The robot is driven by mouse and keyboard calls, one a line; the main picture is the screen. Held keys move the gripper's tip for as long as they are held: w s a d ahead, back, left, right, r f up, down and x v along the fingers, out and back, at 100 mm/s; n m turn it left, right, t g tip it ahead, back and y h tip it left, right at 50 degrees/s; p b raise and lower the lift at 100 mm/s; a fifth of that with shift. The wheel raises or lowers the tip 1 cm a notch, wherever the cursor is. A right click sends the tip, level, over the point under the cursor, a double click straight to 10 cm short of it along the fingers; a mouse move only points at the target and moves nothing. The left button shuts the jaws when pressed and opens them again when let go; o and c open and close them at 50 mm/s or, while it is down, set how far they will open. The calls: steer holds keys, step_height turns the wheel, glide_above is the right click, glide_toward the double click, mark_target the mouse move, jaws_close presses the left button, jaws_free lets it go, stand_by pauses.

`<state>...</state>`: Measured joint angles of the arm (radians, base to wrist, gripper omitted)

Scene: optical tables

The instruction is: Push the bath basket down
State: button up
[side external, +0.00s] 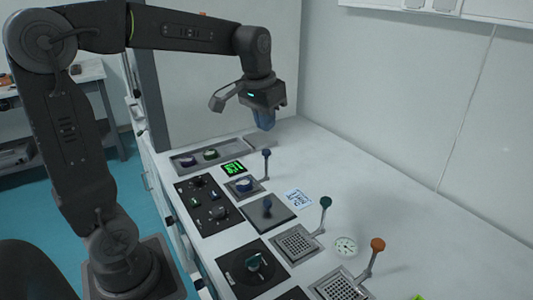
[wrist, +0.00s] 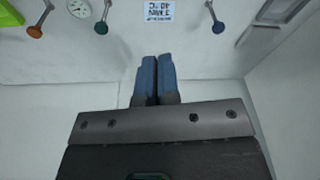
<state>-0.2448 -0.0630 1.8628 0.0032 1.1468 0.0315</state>
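My gripper (side external: 265,122) hangs over the back of the white bench, well above its surface. Its two blue fingers are together and hold nothing, as the wrist view (wrist: 158,58) shows. A square perforated metal basket (side external: 297,243) sits in the bench beside a lever with a green knob (side external: 326,202). A second perforated basket (side external: 341,288) is by a lever with an orange knob (side external: 377,244). A smaller square unit (side external: 243,187) has a lever with a blue knob (side external: 267,153). All three levers stand up. I cannot tell which unit is the bath basket.
A black control panel (side external: 208,206) and a green-lit display (side external: 232,168) are at the left. A dark square plate (side external: 268,213), a printed label (side external: 298,198) and a round dial (side external: 345,246) lie among the units. A wall bounds the right side.

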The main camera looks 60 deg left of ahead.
steer(key=shift+n+g, duration=0.6)
steer(key=shift+g, duration=0.2)
steer(key=w+a+f, duration=0.1)
steer(key=w+a, duration=0.1)
steer(key=w+a+f, duration=0.1)
steer(key=w+a, duration=0.1)
steer(key=w+a+f, duration=0.1)
steer(key=w+a, duration=0.1)
steer(key=shift+w+a, duration=0.15)
steer(key=shift+a, duration=0.15)
jaws_close()
steer(key=n+g+h, duration=0.1)
steer(key=g, duration=0.1)
glide_toward(267, 150)
steer(key=shift+f, duration=0.35)
steer(key=shift+s+d+f, duration=0.1)
steer(key=shift+s+f, duration=0.05)
steer(key=shift+f, duration=1.05)
steer(key=shift+s+f, duration=0.15)
steer(key=shift+f, duration=1)
steer(key=shift+s+d+f, duration=0.1)
steer(key=shift+s+f, duration=0.05)
steer(key=shift+f, duration=1.05)
